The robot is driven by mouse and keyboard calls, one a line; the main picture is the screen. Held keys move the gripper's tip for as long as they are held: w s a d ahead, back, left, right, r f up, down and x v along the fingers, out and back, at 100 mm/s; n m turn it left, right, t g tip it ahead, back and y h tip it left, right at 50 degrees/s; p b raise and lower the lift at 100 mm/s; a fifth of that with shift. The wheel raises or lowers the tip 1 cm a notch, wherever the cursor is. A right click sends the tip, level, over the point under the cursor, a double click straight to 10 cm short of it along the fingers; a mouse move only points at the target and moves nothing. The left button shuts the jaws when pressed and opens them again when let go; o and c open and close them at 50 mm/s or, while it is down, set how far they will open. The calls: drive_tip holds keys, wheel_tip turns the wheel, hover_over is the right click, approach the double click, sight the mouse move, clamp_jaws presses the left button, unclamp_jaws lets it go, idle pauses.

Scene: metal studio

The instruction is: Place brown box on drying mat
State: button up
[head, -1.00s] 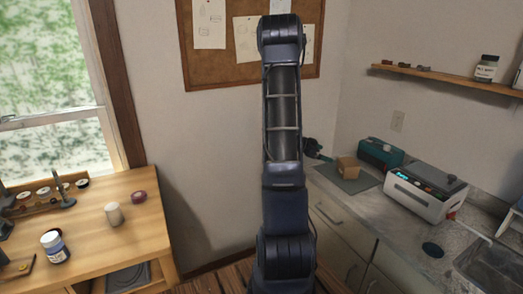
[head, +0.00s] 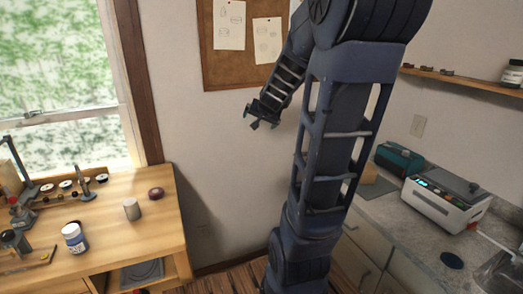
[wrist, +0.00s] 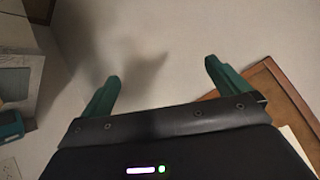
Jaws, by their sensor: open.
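The brown box (head: 370,173) shows in the head view just right of my arm link, which hides part of it. It sits on the grey drying mat (head: 379,188) on the counter at the right; my arm hides the mat's left part. My gripper (head: 259,116) is raised in front of the wall below the corkboard, well left of the box and apart from it. In the wrist view my gripper (wrist: 161,70) has its two green fingers spread, with only bare wall between them.
A teal device (head: 399,160) stands behind the mat, and a white machine (head: 437,205) stands to its right. A wooden workbench (head: 150,225) with jars and tools is at the left. The corkboard (head: 213,70) hangs behind my arm. Open floor lies between bench and counter.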

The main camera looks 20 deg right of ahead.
drive_tip(key=s+a+r+n+g+y, duration=0.1)
drive_tip(key=s+a+n+g+y, duration=0.3)
drive_tip(key=s+a, duration=0.65)
drive_tip(key=s+n+g+h, duration=0.1)
drive_tip(key=s+n+h, duration=0.2)
drive_tip(key=s, duration=1.1)
drive_tip(key=shift+s+d+f, duration=0.3)
drive_tip(key=shift+d+f, duration=0.05)
